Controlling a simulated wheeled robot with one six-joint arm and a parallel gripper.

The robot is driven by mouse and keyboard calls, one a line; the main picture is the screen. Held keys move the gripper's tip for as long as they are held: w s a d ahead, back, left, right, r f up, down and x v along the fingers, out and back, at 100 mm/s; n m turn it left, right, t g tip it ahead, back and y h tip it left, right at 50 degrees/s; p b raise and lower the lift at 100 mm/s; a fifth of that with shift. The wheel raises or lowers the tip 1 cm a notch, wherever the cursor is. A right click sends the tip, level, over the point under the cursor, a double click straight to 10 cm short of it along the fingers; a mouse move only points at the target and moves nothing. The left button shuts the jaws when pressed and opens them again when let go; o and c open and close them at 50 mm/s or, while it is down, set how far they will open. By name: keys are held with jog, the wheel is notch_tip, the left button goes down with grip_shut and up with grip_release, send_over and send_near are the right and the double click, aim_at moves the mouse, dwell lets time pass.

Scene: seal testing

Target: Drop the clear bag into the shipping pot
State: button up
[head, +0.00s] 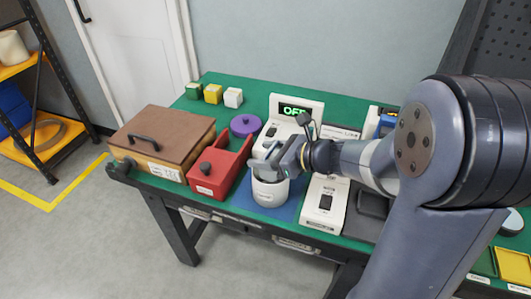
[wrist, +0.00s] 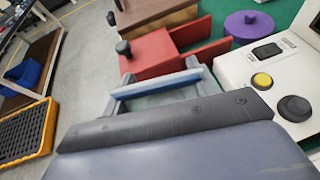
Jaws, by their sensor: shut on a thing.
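The white shipping pot (head: 270,193) stands upright on a blue mat (head: 290,211) near the table's front edge, with a small label on its side. My gripper (head: 265,164) is right over the pot's mouth, its fingertips at about rim height. It is shut on the clear bag, which shows in the wrist view as a pale see-through patch (wrist: 160,100) with a bluish band along its top, between the fingers. In the head view I cannot make out the bag apart from the fingers. The pot's inside is hidden by my gripper.
Left of the pot are an open red box (head: 207,189) and a brown-lidded case (head: 160,139). A purple lid (head: 246,125) lies behind. A white device with a green display (head: 296,110) stands behind the pot; another white device (head: 325,205) is at right. Three small blocks stand at the back.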

jog(key=shift+r, duration=0.1)
dwell(0.5)
jog(key=o, duration=1)
jog(key=shift+o, duration=0.2)
notch_tip(320, 180, up, 8)
jog(key=p, duration=0.7)
